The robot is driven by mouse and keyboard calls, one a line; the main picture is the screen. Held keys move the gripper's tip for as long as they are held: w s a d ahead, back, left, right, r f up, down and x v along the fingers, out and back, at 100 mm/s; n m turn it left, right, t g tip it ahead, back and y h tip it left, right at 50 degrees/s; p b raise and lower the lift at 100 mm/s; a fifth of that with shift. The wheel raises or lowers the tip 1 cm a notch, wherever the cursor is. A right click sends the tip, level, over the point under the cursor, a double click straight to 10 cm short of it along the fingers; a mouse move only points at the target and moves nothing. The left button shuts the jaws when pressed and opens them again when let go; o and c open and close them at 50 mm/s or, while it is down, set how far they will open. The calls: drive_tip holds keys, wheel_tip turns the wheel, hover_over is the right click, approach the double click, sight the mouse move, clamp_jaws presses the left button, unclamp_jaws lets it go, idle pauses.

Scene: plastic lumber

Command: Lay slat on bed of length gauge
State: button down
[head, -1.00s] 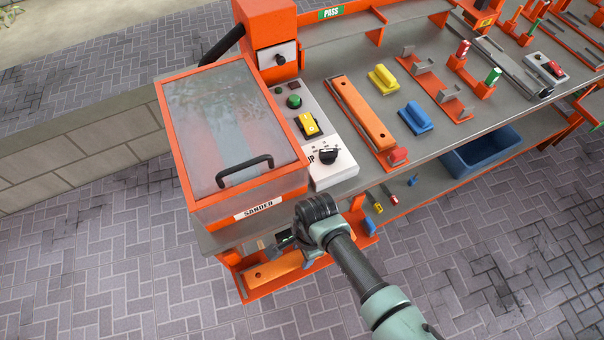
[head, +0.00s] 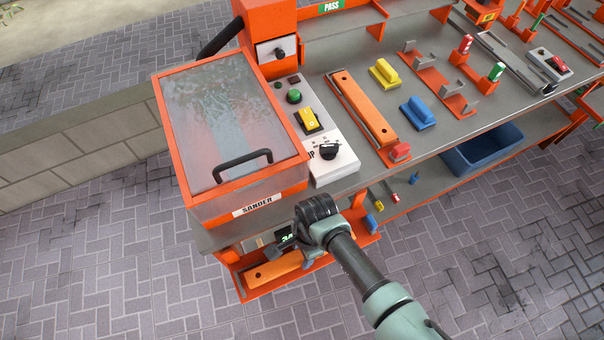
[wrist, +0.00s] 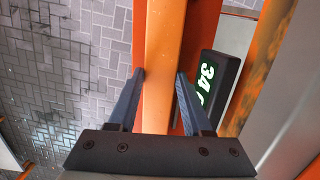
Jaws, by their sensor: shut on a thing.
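The orange slat (head: 272,271) is low at the front, under the sander, lying along the red-orange length gauge (head: 250,294). In the wrist view the slat (wrist: 164,40) runs up the picture between the two dark fingers of my gripper (wrist: 161,73), which is shut on it. The gauge's red-orange bed (wrist: 203,30) shows beside the slat. I cannot tell whether the slat touches the bed. A dark readout (wrist: 215,80) with lit digits starting 34 stands right of it. In the head view my wrist hides the fingertips.
The sander (head: 232,135) with its clear lid stands above the gauge. Another orange slat (head: 362,108) lies on the bench top, near a yellow block (head: 384,73) and a blue block (head: 417,112). A blue bin (head: 485,152) sits on the lower shelf. Paved floor lies open in front.

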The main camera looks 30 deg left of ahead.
drive_tip(key=shift+f+b, duration=0.4)
drive_tip(key=shift+f, duration=0.05)
drive_tip(key=shift+c, duration=1.3)
unclamp_jaws()
drive_tip(key=shift+r, duration=0.15)
wheel_tip(320, 180, up, 13)
drive_tip(key=w+d, duration=0.1)
drive_tip(key=shift+f, duration=0.2)
